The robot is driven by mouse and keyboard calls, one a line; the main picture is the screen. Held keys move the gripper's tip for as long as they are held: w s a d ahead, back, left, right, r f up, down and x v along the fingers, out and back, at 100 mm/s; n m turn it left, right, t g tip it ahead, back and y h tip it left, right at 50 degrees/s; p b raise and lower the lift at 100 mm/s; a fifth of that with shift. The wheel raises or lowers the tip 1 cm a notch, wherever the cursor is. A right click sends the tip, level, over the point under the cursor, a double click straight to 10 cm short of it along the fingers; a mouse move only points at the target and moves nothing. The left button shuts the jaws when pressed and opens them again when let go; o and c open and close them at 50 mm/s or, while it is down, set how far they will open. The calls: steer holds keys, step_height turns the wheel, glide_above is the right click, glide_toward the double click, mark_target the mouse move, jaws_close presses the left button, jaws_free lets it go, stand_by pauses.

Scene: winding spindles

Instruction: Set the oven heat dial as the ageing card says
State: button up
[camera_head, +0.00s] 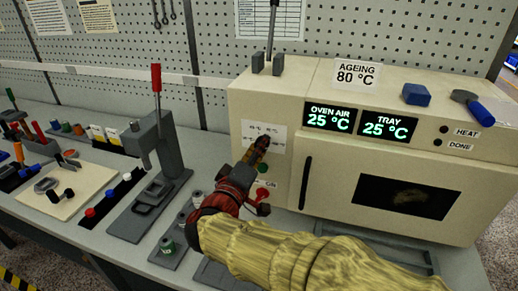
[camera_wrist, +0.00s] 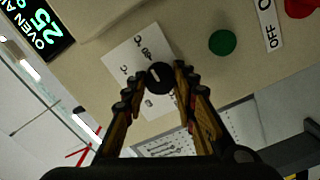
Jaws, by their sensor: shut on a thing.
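The ageing card (camera_head: 358,75) on top of the cream oven (camera_head: 300,95) reads 80 °C. The black heat dial (camera_wrist: 160,77) sits on a white scale plate (camera_head: 278,133) on the oven's left front panel. My gripper (camera_head: 261,146) is at the plate, and its fingers hide the dial in the head view. In the wrist view my gripper (camera_wrist: 157,80) is shut on the dial, one finger on each side. A pale mark shows on the dial's face, but the scale numbers are too small and partly covered to read.
The oven air display (camera_head: 329,117) and tray display (camera_head: 387,126) both read 25 °C. A lever press (camera_head: 158,140) stands left of the oven.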

steer(key=shift+f, duration=0.15)
steer(key=o, duration=1.2)
steer(key=shift+c, duration=0.2)
steer(key=v, duration=1.2)
